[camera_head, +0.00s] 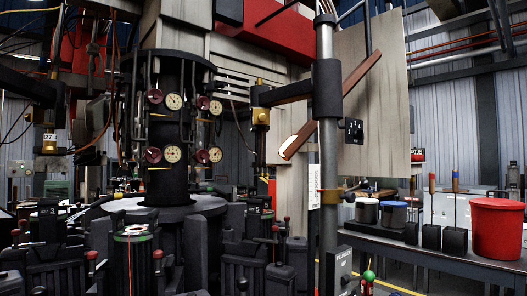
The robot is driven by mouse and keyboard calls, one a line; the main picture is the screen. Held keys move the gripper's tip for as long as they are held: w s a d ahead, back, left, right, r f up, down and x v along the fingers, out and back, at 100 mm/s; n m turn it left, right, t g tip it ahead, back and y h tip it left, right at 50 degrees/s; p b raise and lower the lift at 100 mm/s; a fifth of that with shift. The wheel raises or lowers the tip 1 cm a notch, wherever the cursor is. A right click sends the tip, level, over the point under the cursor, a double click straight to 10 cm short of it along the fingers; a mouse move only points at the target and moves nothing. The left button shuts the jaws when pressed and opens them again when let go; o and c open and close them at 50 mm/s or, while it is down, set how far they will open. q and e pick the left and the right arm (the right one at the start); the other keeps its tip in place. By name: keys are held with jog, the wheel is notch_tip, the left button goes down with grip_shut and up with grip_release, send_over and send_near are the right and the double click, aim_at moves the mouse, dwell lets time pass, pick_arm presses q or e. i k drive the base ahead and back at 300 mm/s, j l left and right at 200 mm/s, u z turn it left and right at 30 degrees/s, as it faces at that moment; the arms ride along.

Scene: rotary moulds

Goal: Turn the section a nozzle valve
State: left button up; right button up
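A dark central column (165,185) stands left of the middle in the head view. Several dark red round valve wheels are on it, each beside a white dial gauge: upper left wheel (155,97), upper right wheel (203,103), lower left wheel (152,155), lower right wheel (203,156). The gauges include an upper left one (174,102) and a lower left one (172,154). I cannot read which wheel belongs to section a, nor how far any is turned. Neither of my grippers shows.
Dark moulds with red-knobbed levers (134,262) ring the column's base. A grey vertical post (327,170) stands right of centre, carrying a side arm with a brass fitting (261,117). A bench (440,255) at right holds a red canister (497,228) and lidded pots.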

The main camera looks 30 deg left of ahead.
aim_at(153, 156)
jog(key=u, duration=0.65)
jog(key=i+l+u, duration=0.35)
jog(key=u, duration=0.15)
jog(key=i+l+u, duration=0.25)
jog(key=l+u, duration=0.2)
